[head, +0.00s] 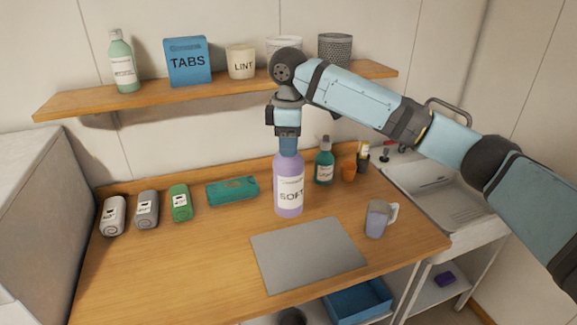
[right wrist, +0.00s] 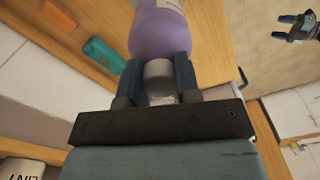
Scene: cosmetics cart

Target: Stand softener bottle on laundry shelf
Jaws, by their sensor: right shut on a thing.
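The softener bottle (head: 289,196) is lilac with a white label reading SOFT. It is upright over the wooden counter, behind the grey mat. Whether its base touches the counter is unclear. My right gripper (head: 288,142) points down from above and is shut on its top. The right wrist view shows the lilac body (right wrist: 160,30) beyond the fingers (right wrist: 158,75), with a pale cap between them. The laundry shelf (head: 225,91) is on the wall above and behind. What looks like my left gripper (right wrist: 298,27) is small at the right wrist view's edge.
The shelf holds a green bottle (head: 121,62), TABS box (head: 187,62), LINT pot (head: 240,62) and two containers at right. A clear gap lies between green bottle and box. A teal bottle (head: 324,163) and mug (head: 378,218) stand near the softener.

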